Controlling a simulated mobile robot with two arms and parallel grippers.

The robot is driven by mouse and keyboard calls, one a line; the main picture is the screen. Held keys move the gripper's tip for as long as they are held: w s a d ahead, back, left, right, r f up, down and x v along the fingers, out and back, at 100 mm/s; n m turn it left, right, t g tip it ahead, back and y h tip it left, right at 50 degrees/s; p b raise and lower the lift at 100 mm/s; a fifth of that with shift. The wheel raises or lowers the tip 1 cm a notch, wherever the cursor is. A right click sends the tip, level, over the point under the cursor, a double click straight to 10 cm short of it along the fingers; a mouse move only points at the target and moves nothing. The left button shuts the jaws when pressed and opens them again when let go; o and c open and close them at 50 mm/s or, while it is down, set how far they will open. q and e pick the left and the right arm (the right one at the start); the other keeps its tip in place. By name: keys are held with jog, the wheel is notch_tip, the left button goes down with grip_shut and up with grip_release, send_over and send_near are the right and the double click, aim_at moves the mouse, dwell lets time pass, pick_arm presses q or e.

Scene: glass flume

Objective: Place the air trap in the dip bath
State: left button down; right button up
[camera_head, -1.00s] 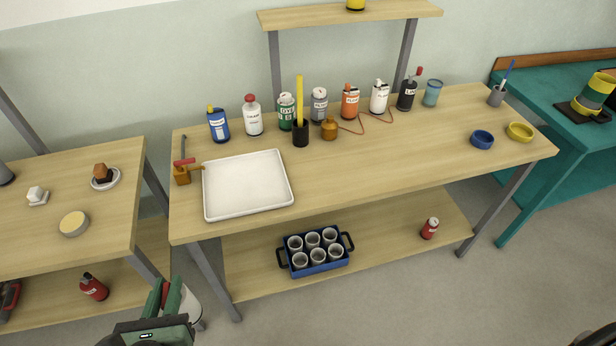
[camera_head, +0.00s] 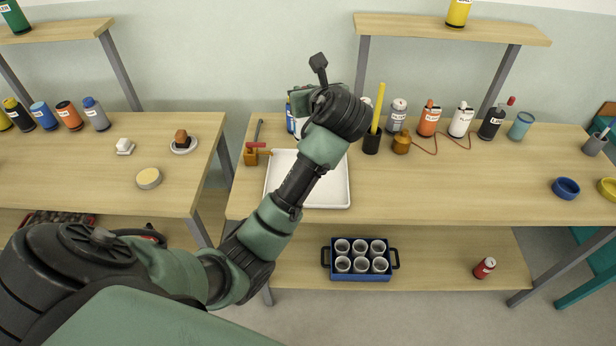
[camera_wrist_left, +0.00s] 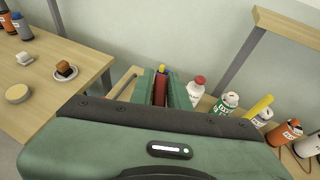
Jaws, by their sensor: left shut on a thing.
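My left gripper (camera_head: 302,98) reaches over the back left of the middle table, its fingers mostly hidden by my wrist in the head view. In the left wrist view its two green fingers (camera_wrist_left: 163,88) are shut on a dark red piece (camera_wrist_left: 160,90), which may be the air trap; only a small part shows. The white shallow tray (camera_head: 335,187), which looks like the dip bath, lies on the table below my forearm, partly covered by it. It looks empty where it shows. My right gripper is in neither view.
A blue bottle with a yellow cap and a white bottle (camera_wrist_left: 195,90) stand near the gripper. Several bottles and a yellow stick (camera_head: 377,108) line the back. The table's right middle is clear.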

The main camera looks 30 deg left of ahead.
pick_arm(q)
jog(key=r, duration=0.1)
jog(key=w+r, duration=0.1)
jog(key=r, duration=0.1)
jog(key=shift+w+a+n+g+y, duration=0.1)
jog(key=shift+a+n+g+y, duration=0.1)
jog(key=shift+n+g+y, duration=0.15)
notch_tip(320, 180, down, 20)
jog(key=p, duration=0.1)
jog(key=shift+r, duration=0.2)
jog(key=c, duration=1.3)
grip_release()
jog(key=shift+c, duration=0.2)
jog(key=v, duration=1.2)
jog(key=shift+b, duration=0.45)
